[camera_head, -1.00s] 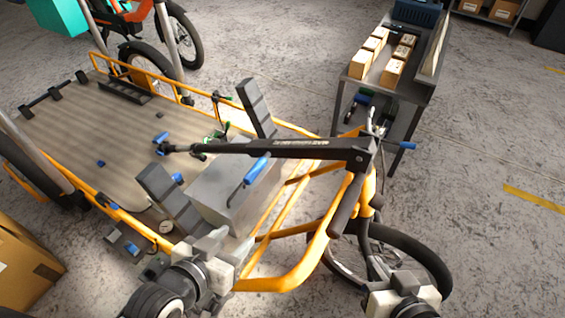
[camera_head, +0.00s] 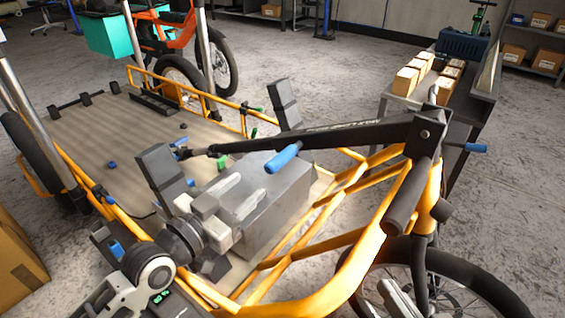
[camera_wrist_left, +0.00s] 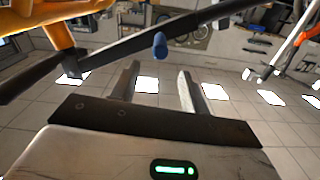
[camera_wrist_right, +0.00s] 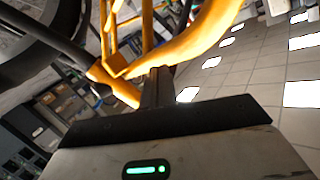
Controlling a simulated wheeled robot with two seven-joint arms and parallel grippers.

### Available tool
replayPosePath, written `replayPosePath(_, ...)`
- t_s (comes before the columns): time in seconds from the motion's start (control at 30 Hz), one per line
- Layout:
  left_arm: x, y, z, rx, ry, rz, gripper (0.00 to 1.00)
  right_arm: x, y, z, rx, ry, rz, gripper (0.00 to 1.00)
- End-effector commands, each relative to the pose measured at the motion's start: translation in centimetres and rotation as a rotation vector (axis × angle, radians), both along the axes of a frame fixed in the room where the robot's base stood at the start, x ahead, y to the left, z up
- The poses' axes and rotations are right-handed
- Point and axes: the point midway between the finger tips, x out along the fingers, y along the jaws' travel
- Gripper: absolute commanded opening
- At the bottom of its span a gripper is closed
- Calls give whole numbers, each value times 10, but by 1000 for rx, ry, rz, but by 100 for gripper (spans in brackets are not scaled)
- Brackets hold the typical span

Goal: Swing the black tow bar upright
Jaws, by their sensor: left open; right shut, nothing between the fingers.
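The black tow bar (camera_head: 340,136) lies nearly level across the orange cargo bike (camera_head: 330,283), from its bracket on the right to a hooked end above the deck on the left. It crosses the left wrist view too (camera_wrist_left: 203,20). A blue grip (camera_head: 284,157) hangs beside the bar and also shows in the left wrist view (camera_wrist_left: 160,46). My left gripper (camera_head: 243,198) is open and empty, below the bar and apart from it; its fingers point toward the bar.
A cardboard box (camera_head: 15,262) is at the left edge.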

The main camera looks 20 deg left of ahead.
Motion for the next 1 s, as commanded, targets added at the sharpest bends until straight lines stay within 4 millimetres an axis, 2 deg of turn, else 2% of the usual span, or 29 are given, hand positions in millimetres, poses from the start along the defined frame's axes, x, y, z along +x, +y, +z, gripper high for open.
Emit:
replayPosePath(0.3,67,-24,-2,-3,-2,1,45,1,4,1,79,-13,5,0)
replayPosePath(0.5,100,-37,-2,-2,0,-1,45,1,6,4,129,-21,11,0)
replayPosePath(0.7,116,-43,-1,-1,1,-1,45,1,7,6,157,-21,15,0)
replayPosePath(1.0,119,-44,-1,1,3,-1,45,1,7,10,167,-29,14,0)
